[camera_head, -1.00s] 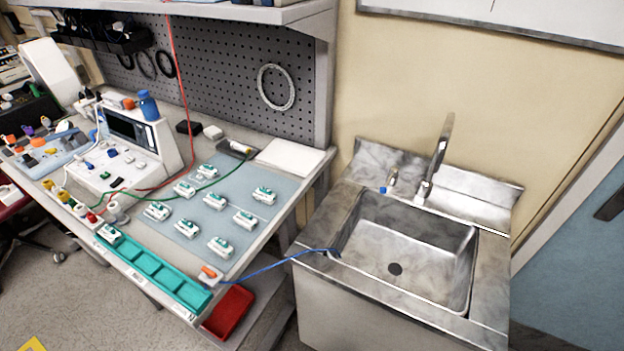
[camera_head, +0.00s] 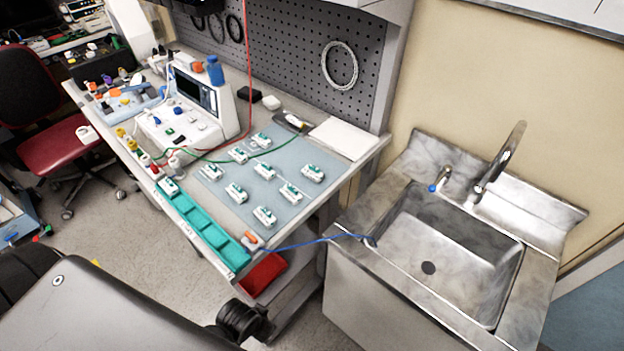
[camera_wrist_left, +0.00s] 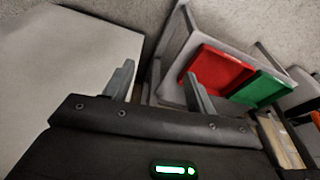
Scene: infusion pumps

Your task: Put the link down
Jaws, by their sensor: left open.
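Several small white and green clip-like pieces (camera_head: 236,193) lie on the pale blue mat (camera_head: 222,214) on the bench. One more such piece (camera_head: 168,186) sits at the far end of the teal compartment tray (camera_head: 205,228). I cannot tell which piece is the link. My left gripper (camera_wrist_left: 160,90) is open in the left wrist view, with nothing between its two grey fingers. It is above the floor side of a bench or cart, away from the mat. My right gripper is not in view.
A white pump-like device (camera_head: 195,108) stands at the bench's left, with red and green cables. A blue cable runs from an orange-tipped piece (camera_head: 250,240) to the steel sink (camera_head: 435,245). A red bin (camera_head: 263,274) is below the bench edge; red (camera_wrist_left: 215,72) and green (camera_wrist_left: 262,89) bins show in the wrist view.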

